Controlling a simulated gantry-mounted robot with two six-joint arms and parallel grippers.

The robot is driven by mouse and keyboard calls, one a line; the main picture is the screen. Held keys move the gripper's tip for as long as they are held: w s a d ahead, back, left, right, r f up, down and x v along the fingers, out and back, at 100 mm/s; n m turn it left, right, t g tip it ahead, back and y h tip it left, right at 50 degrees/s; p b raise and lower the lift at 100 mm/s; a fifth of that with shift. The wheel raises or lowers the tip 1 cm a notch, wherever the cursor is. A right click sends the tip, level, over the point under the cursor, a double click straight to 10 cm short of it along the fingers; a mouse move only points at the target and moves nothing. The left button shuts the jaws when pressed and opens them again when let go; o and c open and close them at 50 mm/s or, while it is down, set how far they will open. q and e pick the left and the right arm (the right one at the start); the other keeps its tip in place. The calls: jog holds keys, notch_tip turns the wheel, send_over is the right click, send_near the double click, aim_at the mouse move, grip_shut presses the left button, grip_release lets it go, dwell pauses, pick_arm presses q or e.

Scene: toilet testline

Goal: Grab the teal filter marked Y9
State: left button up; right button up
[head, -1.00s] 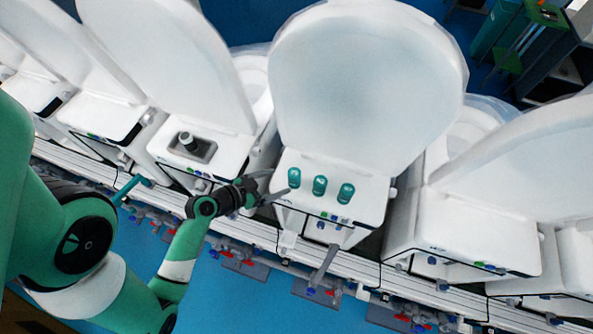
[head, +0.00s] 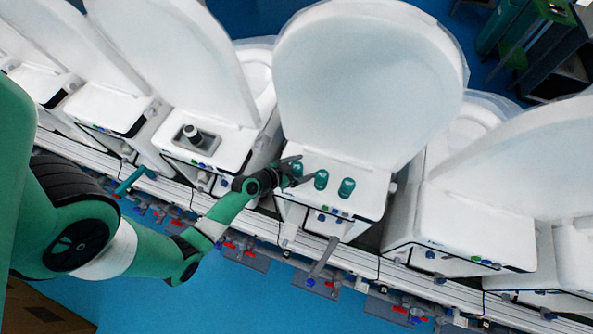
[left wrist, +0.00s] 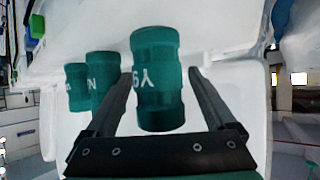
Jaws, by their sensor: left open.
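The teal filter marked Y9 (left wrist: 157,95) stands between the two fingers of my left gripper (left wrist: 160,76) in the left wrist view. White gaps show on both sides, so the open fingers do not grip it. In the head view my left gripper (head: 304,169) reaches the leftmost of three teal filters (head: 296,168) on the white toilet's rear deck. The middle filter (head: 321,179) and the right filter (head: 346,188) stand beside it in a row. Those two also show at the left in the left wrist view, their marks only partly readable. My right gripper is not in view.
A raised white lid (head: 368,85) stands behind the filters. Other white toilets stand on both sides along the rail (head: 340,258). The toilet on the left has a grey recess with a cylindrical part (head: 192,133).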

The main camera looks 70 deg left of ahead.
pick_arm(q)
grip_shut()
dwell(0.3)
jog(key=shift+r, duration=0.15)
jog(key=shift+r, duration=0.3)
notch_tip(320, 180, up, 2)
jog(key=shift+r+p, duration=0.25)
jog(key=shift+p, duration=0.15)
jog(key=s+d+r, duration=0.1)
jog(key=d+r+p, duration=0.1)
jog(key=r, duration=0.1)
jog(key=s+d+r+p, duration=0.1)
jog(key=d+r, duration=0.1)
jog(key=shift+s+r, duration=0.2)
jog(key=shift+s, duration=0.1)
jog(key=s+d+r, duration=0.4)
jog(key=s+d, duration=0.1)
jog(key=d, duration=0.2)
jog(key=shift+s+d+r, duration=0.15)
jog(key=shift+d, duration=0.2)
